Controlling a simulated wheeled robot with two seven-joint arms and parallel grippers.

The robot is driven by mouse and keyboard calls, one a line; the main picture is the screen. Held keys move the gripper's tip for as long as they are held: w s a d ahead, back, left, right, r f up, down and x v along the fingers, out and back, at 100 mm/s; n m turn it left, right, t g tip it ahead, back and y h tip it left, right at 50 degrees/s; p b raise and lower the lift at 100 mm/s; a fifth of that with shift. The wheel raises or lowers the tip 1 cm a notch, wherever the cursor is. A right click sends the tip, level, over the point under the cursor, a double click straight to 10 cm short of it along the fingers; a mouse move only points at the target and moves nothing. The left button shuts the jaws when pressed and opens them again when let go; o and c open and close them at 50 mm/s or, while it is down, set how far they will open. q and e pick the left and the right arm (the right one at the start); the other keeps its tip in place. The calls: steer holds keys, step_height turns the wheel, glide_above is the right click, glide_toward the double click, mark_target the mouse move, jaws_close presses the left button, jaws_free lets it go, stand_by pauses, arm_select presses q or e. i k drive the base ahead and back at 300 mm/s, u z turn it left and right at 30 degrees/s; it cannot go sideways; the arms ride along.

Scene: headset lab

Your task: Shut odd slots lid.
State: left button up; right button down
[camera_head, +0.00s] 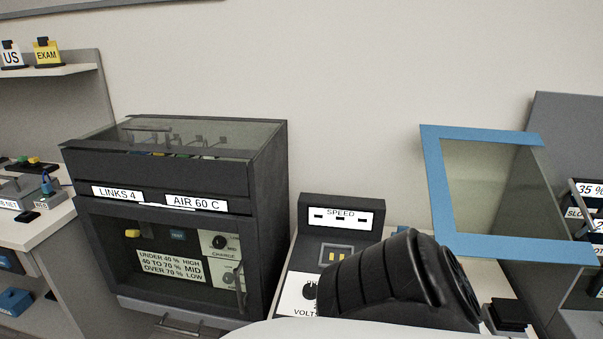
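A blue-framed clear panel (436,190) stands raised and tilted at the right, in front of the wall. It looks like an open lid, but I see no label naming it odd slots. Its lower edge and hinge cannot be made out clearly. A label starting "SLO" (575,213) shows at the right edge, partly cut off. Neither gripper is in view. A black ribbed part (400,285) at the bottom centre, above a white curved surface, hides some of the bench; I cannot tell for certain whether it is mine.
A dark cabinet (160,180) with a glass top and labels "LINKS 4" and "AIR 60 C" stands at left centre. A grey panel (570,130) rises at the right. Shelves with small items (47,52) are at far left.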

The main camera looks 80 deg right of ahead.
mark_target(481, 246)
steer(key=i, duration=1.15)
steer(key=z, duration=3.65)
steer(key=i, duration=0.5)
steer(key=u, duration=0.05)
